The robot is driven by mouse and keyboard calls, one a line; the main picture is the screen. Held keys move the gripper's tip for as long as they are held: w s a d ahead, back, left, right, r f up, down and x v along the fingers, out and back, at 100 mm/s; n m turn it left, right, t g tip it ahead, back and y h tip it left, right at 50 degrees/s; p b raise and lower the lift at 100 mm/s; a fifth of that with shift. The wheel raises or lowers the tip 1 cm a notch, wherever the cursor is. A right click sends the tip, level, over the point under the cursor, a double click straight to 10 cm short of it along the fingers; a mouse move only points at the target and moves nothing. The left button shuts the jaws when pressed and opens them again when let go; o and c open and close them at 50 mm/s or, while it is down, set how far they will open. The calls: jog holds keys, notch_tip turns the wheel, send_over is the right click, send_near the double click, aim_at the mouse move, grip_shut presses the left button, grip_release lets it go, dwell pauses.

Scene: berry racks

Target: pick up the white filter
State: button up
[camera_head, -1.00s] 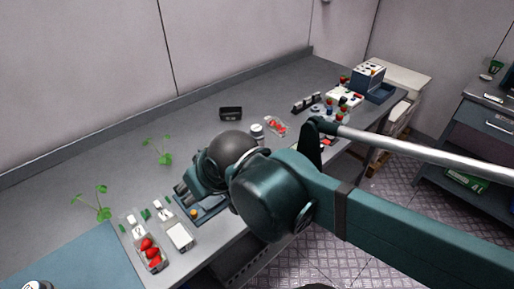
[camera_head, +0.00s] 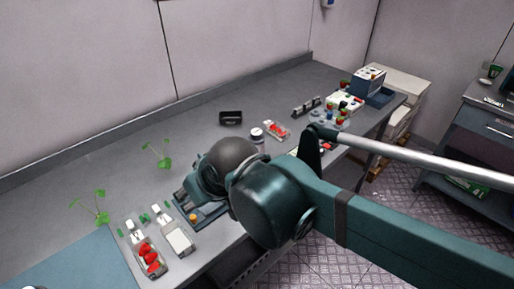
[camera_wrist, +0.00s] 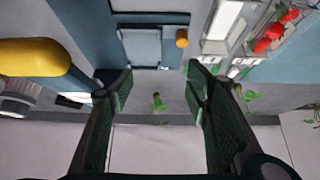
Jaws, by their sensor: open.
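No thing is clearly recognizable as the white filter. Candidates are a white rectangular box (camera_head: 178,241) at the front of the bench, also in the wrist view (camera_wrist: 222,20), and small white pieces (camera_head: 156,209) behind it, close to small green bits. My gripper (camera_wrist: 158,88) is open, with nothing between its fingers. In the head view it is low over the bench, right of these white things and partly hidden by my wrist. A blue device (camera_wrist: 90,25) with a grey plate and an orange knob (camera_wrist: 182,38) lies close to it.
A clear tray of red berries (camera_head: 150,259) stands left of the white box. Green seedlings (camera_head: 163,156) stand toward the wall. A dark box (camera_head: 231,117), a jar (camera_head: 257,135) and another berry tray (camera_head: 276,131) are farther back. The bench's middle left is mostly clear.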

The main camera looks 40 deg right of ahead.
dwell(0.3)
notch_tip(320, 180, up, 12)
jog(key=m+g+h+p, duration=0.4)
jog(key=m+g+p, duration=0.1)
jog(key=m+p, duration=0.6)
send_over(257, 139)
jog(key=w+d+b, duration=0.1)
jog(key=b, duration=0.1)
jog(key=shift+w+d+f+m, duration=0.1)
jog(key=shift+d+f+m, duration=0.1)
jog(key=shift+m, duration=0.1)
notch_tip(257, 139, down, 10)
jog(key=shift+a+r, duration=0.1)
jog(key=shift+a, duration=0.05)
jog(key=shift+f, duration=0.7)
jog(key=shift+f, duration=0.15)
jog(key=shift+b+x, duration=0.3)
jog(key=shift+x, duration=0.85)
